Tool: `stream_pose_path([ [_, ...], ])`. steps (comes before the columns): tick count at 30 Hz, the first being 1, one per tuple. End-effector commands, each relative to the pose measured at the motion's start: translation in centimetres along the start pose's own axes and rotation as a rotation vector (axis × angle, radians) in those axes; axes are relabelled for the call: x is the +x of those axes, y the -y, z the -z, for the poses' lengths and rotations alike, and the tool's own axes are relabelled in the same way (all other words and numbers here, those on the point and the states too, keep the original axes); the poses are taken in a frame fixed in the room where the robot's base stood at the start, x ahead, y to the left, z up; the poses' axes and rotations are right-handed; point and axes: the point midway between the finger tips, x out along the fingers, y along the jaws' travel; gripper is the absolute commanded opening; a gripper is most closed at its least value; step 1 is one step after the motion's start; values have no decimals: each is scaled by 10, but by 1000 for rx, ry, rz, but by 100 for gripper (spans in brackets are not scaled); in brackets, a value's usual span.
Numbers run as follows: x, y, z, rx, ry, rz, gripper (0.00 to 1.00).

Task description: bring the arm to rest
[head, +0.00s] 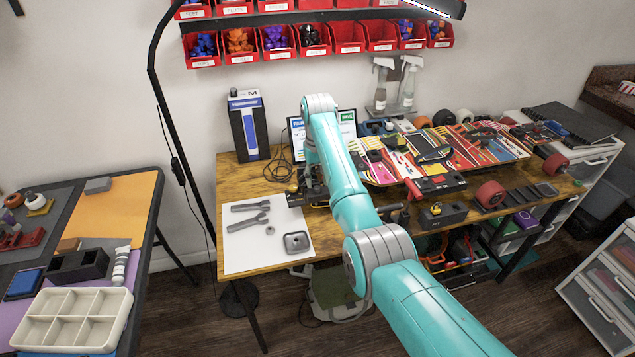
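My teal arm reaches from the bottom right of the head view up over the wooden workbench (232,178). Its wrist bends down near the laptop at the back of the bench. My gripper (311,192) shows as a dark shape below the wrist, low over the bench beside the white mat (262,258). The forearm partly covers it. Its fingers are too small and dark to tell whether they are open or shut, or whether they hold anything.
Wrenches (248,222) and a grey square part (297,242) lie on the mat. A black lamp pole (165,110) stands at left. A left table holds a compartment tray (72,320).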

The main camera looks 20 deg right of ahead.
Motion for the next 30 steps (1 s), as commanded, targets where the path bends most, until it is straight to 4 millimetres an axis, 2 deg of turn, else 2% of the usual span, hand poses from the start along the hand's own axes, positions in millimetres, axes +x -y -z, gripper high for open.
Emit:
stream_pose_path([
  [21,-44,0,0,0,-1,0,40],
  [30,-51,0,0,0,0,0,40],
])
